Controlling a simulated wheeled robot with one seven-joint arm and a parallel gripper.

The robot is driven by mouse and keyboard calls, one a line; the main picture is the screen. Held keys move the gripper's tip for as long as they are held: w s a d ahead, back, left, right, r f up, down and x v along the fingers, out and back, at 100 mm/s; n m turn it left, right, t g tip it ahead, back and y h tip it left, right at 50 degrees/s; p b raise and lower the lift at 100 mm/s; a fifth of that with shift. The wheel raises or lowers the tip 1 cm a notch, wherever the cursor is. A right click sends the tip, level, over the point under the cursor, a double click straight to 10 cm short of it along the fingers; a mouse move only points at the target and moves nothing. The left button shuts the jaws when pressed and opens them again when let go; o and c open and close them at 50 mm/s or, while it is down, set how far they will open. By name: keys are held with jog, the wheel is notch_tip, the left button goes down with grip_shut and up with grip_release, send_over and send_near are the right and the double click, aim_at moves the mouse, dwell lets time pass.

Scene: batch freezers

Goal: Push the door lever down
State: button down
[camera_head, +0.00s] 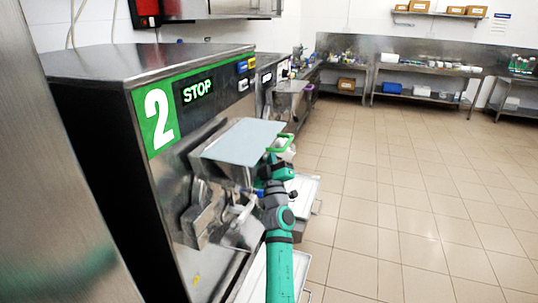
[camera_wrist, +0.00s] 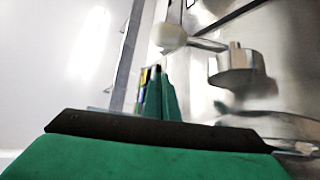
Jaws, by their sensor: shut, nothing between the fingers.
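The steel freezer marked 2 (camera_head: 215,145) stands at the left in the head view, with a green label and a STOP display. A metal lever assembly (camera_head: 203,215) is on its front, below a pale sloping plate (camera_head: 240,140). In the wrist view a metal lever with a pale round knob (camera_wrist: 171,37) runs to a bracket (camera_wrist: 237,68). My gripper (camera_wrist: 158,78) is shut and empty, its fingertips just below and left of the knob in the picture. I cannot tell whether they touch it. My arm partly hides the front of the freezer in the head view.
More machines stand in a row beyond this freezer. Steel tables (camera_head: 425,80) with boxes and bottles line the far wall. The tiled floor (camera_head: 415,200) to the right is clear. A light tray (camera_head: 303,190) juts out near my arm.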

jog(key=shift+w+d+f, duration=0.3)
jog(key=shift+d+f, duration=0.3)
jog(key=shift+f, duration=0.15)
jog(key=shift+w+d+f, duration=0.3)
jog(key=shift+d+f, duration=0.3)
jog(key=shift+f, duration=0.1)
